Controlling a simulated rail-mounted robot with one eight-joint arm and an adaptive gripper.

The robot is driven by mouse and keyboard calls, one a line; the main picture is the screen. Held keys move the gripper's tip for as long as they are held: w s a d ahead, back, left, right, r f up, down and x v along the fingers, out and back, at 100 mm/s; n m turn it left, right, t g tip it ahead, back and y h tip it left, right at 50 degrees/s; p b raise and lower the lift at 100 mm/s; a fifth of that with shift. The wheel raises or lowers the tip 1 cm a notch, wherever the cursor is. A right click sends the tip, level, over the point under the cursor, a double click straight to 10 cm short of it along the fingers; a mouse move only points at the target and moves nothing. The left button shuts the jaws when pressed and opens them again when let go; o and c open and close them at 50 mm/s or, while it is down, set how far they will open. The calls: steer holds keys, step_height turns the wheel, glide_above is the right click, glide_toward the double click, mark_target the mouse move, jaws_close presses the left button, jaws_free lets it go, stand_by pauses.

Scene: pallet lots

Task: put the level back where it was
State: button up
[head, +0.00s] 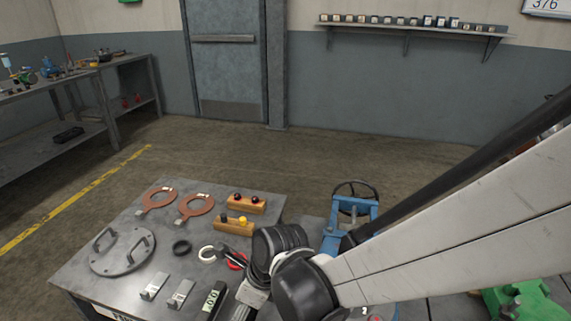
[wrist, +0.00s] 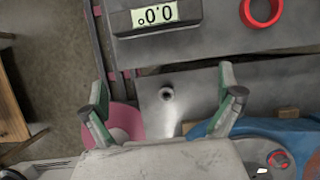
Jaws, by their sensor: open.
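The level is a dark bar with a lit display reading 0.0°. In the head view the level (head: 214,301) lies on the near part of the grey metal table (head: 75,262), left of my arm. In the wrist view the level (wrist: 188,15) is at the top edge, partly cut off, beyond my fingertips. My gripper (wrist: 166,93) is open and empty, its two green-grey fingers spread apart. The level is not between them. Below the fingers is a grey surface with a round fitting (wrist: 167,94). In the head view my fingertips cannot be made out behind my wrist.
Near the level are two metal brackets (head: 154,286), a red ring (wrist: 262,12), a black ring (head: 182,247) and a handled disc (head: 122,252). Copper gaskets (head: 195,206) and wooden blocks (head: 234,224) lie farther back. A blue valve (head: 350,211) stands right of the table.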

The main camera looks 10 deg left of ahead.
steer(key=w+d+r+n+t, duration=0.1)
steer(key=d+r+n, duration=0.2)
steer(key=d, duration=0.4)
steer(key=w+d+r+n+t+h, duration=0.1)
steer(key=d+r+n, duration=0.1)
steer(key=d+r, duration=0.3)
steer(key=w+d+r+n+t, duration=0.1)
steer(key=w+d+r+n, duration=0.15)
steer(key=d, duration=0.55)
steer(key=s+d+r+n+t+h, duration=0.1)
steer(key=s+d+r+n+t, duration=0.1)
steer(key=d+n, duration=0.3)
steer(key=s+d+r+n+t+h, duration=0.1)
steer(key=s+d+r+n, duration=0.3)
steer(key=d, duration=0.7)
steer(key=shift+d+r+n+t+h, duration=0.35)
steer(key=shift+n+h, duration=0.45)
steer(key=shift+n, duration=0.45)
step_height(320, 180, up, 6)
steer(key=p, duration=0.6)
steer(key=shift+r, duration=0.1)
